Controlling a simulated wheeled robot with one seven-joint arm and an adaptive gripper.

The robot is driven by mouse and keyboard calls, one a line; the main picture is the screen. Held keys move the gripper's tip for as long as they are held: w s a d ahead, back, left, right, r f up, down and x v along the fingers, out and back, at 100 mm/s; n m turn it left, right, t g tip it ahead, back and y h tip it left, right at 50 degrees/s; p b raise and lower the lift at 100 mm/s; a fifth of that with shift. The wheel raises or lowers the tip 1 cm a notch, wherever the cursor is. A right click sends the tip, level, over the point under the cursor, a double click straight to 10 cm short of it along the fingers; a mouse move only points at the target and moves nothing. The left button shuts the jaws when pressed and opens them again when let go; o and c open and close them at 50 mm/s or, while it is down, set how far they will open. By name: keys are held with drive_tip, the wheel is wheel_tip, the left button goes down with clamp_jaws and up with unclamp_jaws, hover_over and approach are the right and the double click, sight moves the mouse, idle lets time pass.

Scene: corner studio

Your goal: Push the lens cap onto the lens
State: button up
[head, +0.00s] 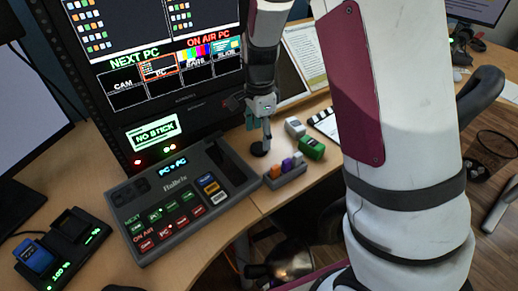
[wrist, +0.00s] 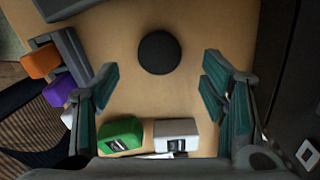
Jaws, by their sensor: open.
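A round black disc, which looks like the lens cap (wrist: 159,52), lies flat on the wooden desk in the wrist view. It also shows in the head view (head: 259,150), just below my gripper (head: 266,133). In the wrist view, my gripper (wrist: 158,82) has its two teal-padded fingers spread wide, with nothing between them. The disc lies just beyond the fingertips, roughly midway between them, and no finger touches it. I cannot make out a lens in either view.
A green block (head: 312,148) and a white one (head: 295,127) stand beside the disc. A grey holder (head: 287,178) with orange, purple and white pieces is close by. The switcher panel (head: 168,215) lies left, and the monitor (head: 150,60) stands behind. Bare desk surrounds the disc.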

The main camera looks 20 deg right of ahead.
sight(259, 147)
wheel_tip(259, 147, down, 4)
drive_tip(key=shift+a+f+b, duration=0.1)
drive_tip(key=shift+f+b, duration=0.05)
drive_tip(key=shift+b, duration=0.4)
drive_tip(key=c, duration=0.9)
